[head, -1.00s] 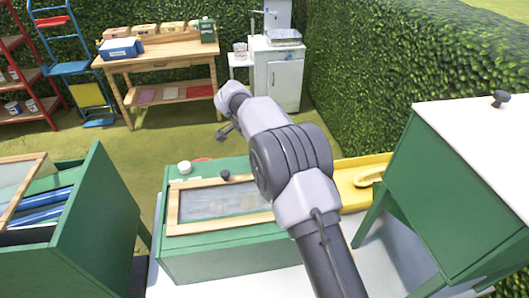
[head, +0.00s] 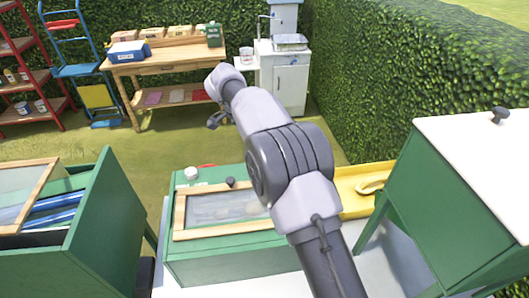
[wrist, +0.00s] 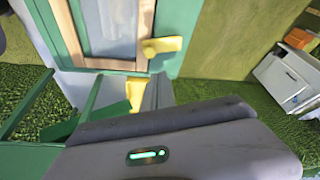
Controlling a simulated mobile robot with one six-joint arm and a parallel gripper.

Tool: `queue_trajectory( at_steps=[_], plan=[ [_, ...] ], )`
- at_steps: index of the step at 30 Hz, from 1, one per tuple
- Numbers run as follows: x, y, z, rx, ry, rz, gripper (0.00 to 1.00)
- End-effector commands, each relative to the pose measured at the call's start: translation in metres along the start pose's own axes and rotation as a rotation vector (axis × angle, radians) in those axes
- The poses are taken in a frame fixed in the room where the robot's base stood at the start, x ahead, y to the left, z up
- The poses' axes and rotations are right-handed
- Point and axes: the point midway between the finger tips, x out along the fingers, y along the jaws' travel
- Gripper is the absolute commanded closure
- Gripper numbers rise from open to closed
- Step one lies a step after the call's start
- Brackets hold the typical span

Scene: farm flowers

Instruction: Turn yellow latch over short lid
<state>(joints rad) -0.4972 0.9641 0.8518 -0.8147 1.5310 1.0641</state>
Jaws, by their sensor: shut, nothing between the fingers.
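In the wrist view, the yellow latch (wrist: 162,46) sits at the lower right corner of a wood-framed lid with a glass pane (wrist: 108,28), set on a green box. The latch's bar points right, away from the pane. My gripper (wrist: 152,92) is shut and empty, below the latch in that picture and apart from it. In the head view, my gripper (head: 214,121) is a small dark shape beyond the green box (head: 225,262) with a framed glass lid (head: 222,208). The yellow latch cannot be made out there; my arm covers part of that lid.
A green box with blue items (head: 50,216) stands at left. A tall green box with a white top (head: 470,135) stands at right, near a yellow tray (head: 350,180). A wooden workbench (head: 165,62), a white cabinet (head: 284,80) and a hedge lie behind. Grass is open between.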

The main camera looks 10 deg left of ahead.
Motion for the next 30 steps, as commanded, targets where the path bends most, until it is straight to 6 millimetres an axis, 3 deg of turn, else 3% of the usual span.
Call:
queue_trajectory(
  at_steps=[1, 6, 12, 30],
  plan=[
    [-0.016, -0.001, -0.001, -0.001, 0.001, -0.003, 1.0],
    [-0.055, -0.001, -0.001, -0.001, 0.001, -0.002, 1.0],
    [-0.083, 0.0, 0.0, -0.002, 0.0, -0.002, 1.0],
    [-0.087, 0.0, 0.0, -0.001, 0.0, 0.0, 1.0]
  ],
)
